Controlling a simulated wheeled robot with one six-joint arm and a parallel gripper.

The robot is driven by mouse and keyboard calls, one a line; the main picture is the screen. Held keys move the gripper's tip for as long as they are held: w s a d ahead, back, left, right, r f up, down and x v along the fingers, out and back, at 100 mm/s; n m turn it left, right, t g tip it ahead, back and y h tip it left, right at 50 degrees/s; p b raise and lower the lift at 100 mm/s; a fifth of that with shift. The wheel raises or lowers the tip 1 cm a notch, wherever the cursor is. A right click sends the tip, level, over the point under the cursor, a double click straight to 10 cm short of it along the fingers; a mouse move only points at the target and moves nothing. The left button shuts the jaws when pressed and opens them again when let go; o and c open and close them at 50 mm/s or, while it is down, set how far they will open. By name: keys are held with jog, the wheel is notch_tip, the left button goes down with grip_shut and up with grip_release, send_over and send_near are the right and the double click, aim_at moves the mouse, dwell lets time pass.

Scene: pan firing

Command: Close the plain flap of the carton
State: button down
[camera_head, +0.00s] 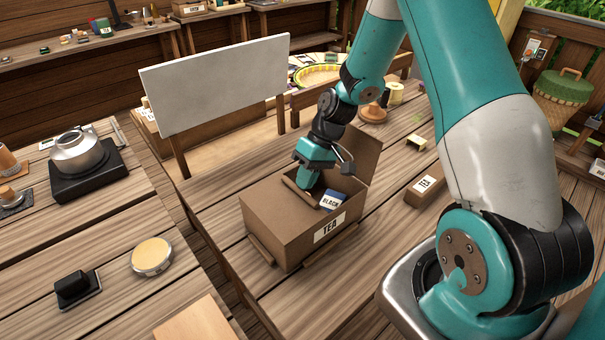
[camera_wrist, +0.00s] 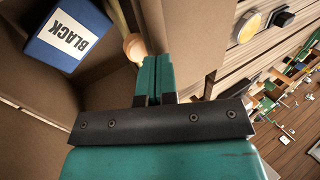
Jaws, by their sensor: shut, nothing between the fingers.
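The brown carton (camera_head: 262,215) with a TEA label stands on the plank table in the head view. A brown flap (camera_head: 366,152) stands raised at its far right side. The carton's top is at least partly open, and a blue and white BLACK packet (camera_head: 331,200) shows inside; it also shows in the wrist view (camera_wrist: 68,36). My gripper (camera_head: 307,184) is shut and empty, pointing down at the carton's opening. In the wrist view its closed fingers (camera_wrist: 158,75) are beside a rounded wooden piece (camera_wrist: 133,46) and a brown cardboard panel (camera_wrist: 192,38). I cannot tell whether they touch.
Wooden strips (camera_head: 262,250) lie along the carton's base. A smaller TEA box (camera_head: 425,184) stands to the right. A white board (camera_head: 215,84) stands behind. A kettle (camera_head: 78,152) and a round yellow-topped tin (camera_head: 152,256) are on the left table. Table planks in front of the carton are clear.

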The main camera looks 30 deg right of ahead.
jog(key=shift+r+p, duration=0.45)
jog(key=shift+r, duration=0.2)
jog(key=shift+d+r+p, duration=0.15)
jog(key=shift+r+p, duration=0.15)
jog(key=shift+r, duration=0.05)
jog(key=d+f+v, duration=0.1)
jog(key=v, duration=1.2)
jog(key=s+a+r+n+h, duration=0.1)
jog(key=s+a+r, duration=0.25)
jog(key=a, duration=0.35)
jog(key=s+a+r+n, duration=0.1)
jog(key=s+a+r, duration=0.1)
jog(key=a+r, duration=0.3)
jog(key=s+a+r+n, duration=0.1)
jog(key=s+a, duration=0.4)
jog(key=s, duration=0.2)
jog(key=s+a+r+n, duration=0.2)
jog(key=s+a, duration=0.3)
jog(key=s, duration=0.3)
jog(key=shift+s+a+n+t+h, duration=0.3)
jog(key=shift+s+a+t, duration=0.05)
jog(key=shift+a+t, duration=0.05)
